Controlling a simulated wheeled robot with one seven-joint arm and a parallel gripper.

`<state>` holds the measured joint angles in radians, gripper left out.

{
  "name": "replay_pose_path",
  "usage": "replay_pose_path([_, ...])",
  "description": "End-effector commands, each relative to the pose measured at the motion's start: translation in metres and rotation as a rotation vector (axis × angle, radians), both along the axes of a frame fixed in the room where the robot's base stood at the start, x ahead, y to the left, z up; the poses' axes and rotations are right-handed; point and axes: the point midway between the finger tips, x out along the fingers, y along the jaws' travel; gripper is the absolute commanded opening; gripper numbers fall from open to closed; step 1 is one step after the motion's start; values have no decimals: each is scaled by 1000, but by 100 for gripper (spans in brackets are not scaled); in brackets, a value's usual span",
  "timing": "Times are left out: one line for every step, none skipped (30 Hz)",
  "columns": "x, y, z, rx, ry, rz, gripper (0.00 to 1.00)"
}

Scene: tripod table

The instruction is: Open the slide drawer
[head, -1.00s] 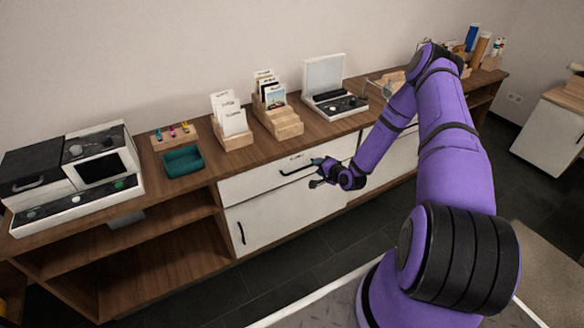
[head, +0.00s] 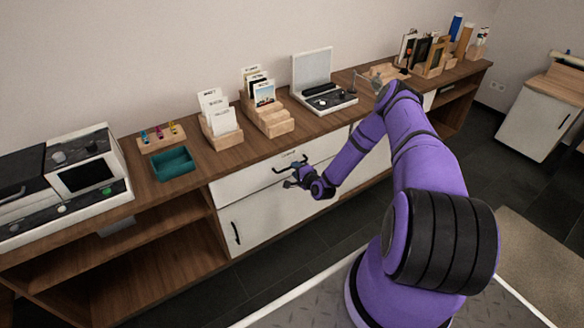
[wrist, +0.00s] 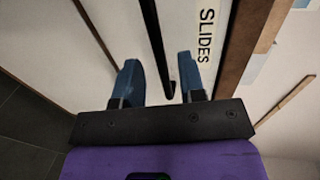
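The slide drawer (head: 250,180) is the white upper front under the wooden top, and it looks closed. Its black bar handle (head: 280,168) shows in the head view, with a small label above it. In the wrist view, the "SLIDES" lettering (wrist: 207,36) is on the white front beside the handle (wrist: 155,45). My gripper (head: 293,180) is at the drawer front by the handle. In the wrist view, my gripper (wrist: 160,78) is open, its two blue fingers apart, with the handle's end between them. I cannot tell whether either finger touches the handle.
A lower white door (head: 255,220) with its own black handle is below the drawer. The wooden top (head: 215,165) carries a teal tray (head: 173,163), card holders (head: 219,125), a lidded device (head: 325,97) and a machine at left. Dark floor lies in front.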

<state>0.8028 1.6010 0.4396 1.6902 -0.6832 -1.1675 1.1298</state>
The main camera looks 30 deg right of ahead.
Motion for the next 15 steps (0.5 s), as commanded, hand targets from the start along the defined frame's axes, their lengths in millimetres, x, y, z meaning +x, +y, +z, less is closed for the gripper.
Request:
replay_pose_path([8,1,-2,0,-1,0,37])
replay_pose_path([12,0,-3,-1,0,0,37])
replay_pose_path([16,1,-4,-1,0,0,37])
replay_pose_path([20,1,-4,-1,-1,0,37])
replay_pose_path([23,1,-4,-2,-1,0,37])
replay_pose_path([26,1,-5,-1,0,0,37])
replay_pose_path([28,1,-6,-1,0,0,37])
replay_pose_path([29,1,-6,-1,0,0,37])
replay_pose_path([31,1,-6,-1,0,0,37])
replay_pose_path([32,1,-6,0,1,0,37])
replay_pose_path([32,1,-6,0,1,0,37])
replay_pose_path([33,1,-7,0,1,0,37])
replay_pose_path([33,1,-7,0,1,0,37])
replay_pose_path([33,1,-7,0,1,0,37])
replay_pose_path([33,1,-7,0,1,0,37])
